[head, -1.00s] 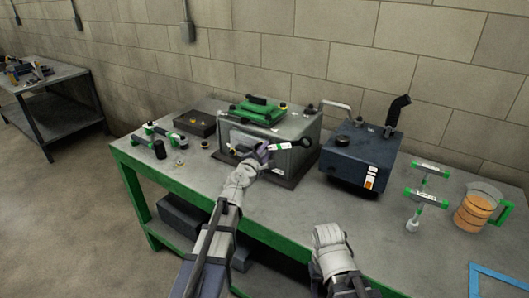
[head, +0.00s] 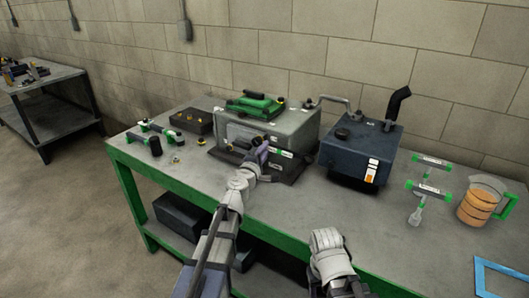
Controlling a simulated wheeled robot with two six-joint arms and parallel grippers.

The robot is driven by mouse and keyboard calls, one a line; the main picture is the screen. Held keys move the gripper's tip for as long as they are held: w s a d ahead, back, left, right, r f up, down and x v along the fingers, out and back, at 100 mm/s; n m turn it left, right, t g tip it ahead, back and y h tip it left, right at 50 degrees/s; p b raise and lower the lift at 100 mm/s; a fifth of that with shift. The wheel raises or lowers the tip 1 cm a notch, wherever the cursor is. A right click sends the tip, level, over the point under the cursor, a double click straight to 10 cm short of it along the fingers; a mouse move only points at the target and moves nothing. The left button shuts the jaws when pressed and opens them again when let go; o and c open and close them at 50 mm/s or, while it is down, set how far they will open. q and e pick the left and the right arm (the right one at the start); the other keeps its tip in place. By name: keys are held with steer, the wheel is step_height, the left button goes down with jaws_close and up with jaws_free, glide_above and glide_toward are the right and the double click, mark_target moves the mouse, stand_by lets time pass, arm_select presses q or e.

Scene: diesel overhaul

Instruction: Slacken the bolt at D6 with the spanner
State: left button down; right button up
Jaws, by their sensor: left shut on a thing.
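My left gripper (head: 262,151) is shut on the spanner (head: 284,154), which has a white and green label. It holds the spanner in front of the grey engine block (head: 292,124). The spanner's far end lies against the dark front of the block, and I cannot tell whether it touches a bolt. Small yellow-marked bolt heads (head: 257,140) show along the block's front edge. No D6 marking is legible, so I cannot tell which bolt it is.
A green cover (head: 255,105) sits on the block. A dark blue machine (head: 362,150) with a black pipe stands to its right. Green-handled tools (head: 428,188) and an orange-filled jug (head: 480,202) are further right. The bench's front middle (head: 295,210) is clear.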

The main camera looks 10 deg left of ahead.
arm_select(q)
steer(key=shift+w, duration=0.1)
steer(key=shift+w+d, duration=0.3)
steer(key=shift+w, duration=0.45)
